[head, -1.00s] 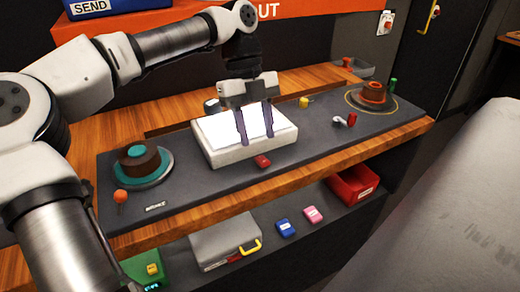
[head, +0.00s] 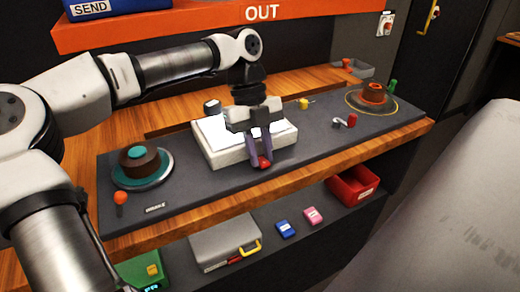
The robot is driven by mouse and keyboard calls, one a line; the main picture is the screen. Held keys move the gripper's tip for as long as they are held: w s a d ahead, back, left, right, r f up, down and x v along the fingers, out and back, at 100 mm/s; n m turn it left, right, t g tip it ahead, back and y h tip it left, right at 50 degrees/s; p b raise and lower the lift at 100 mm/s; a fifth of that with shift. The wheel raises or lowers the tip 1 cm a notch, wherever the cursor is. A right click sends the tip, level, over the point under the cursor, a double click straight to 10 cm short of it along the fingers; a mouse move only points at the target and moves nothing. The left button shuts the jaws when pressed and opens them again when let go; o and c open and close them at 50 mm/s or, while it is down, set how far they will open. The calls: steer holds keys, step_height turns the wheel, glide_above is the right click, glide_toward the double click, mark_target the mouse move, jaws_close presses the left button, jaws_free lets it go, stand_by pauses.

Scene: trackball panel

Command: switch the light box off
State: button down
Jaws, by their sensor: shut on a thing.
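The light box (head: 227,157) is a low white box in the middle of the grey panel. The parts of its top that show around my gripper are bright white. A small red switch (head: 264,163) sits at the front of the box. My gripper (head: 263,160) reaches down over the front edge of the box, with its purple fingers shut on the red switch. The fingers hide part of the switch and the gripper body covers the middle of the box top.
A teal and brown trackball (head: 140,160) stands at the left and an orange and brown one (head: 373,92) at the right. An orange-topped stick (head: 121,198) is front left. A yellow block (head: 303,103) and a red block (head: 352,120) lie right of the box. A shelf below holds several items.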

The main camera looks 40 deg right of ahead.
mark_target(266, 164)
steer(key=t+b, duration=0.1)
steer(key=t, duration=0.1)
steer(key=s+t+h+b, duration=0.1)
steer(key=t, duration=0.1)
steer(key=shift+s+a+f+b, duration=0.1)
steer(key=shift+a+b, duration=0.05)
steer(key=shift+b, duration=0.15)
steer(key=shift+r+t, duration=0.2)
steer(key=shift+t, duration=0.4)
steer(key=c, duration=1.3)
jaws_free()
steer(key=r, duration=0.9)
steer(key=s+r, duration=0.1)
steer(key=r, duration=0.3)
steer(key=shift+s+a+r+p, duration=0.1)
steer(key=shift+r+p, duration=0.25)
steer(key=shift+r, duration=0.05)
steer(key=shift+s+f, duration=0.1)
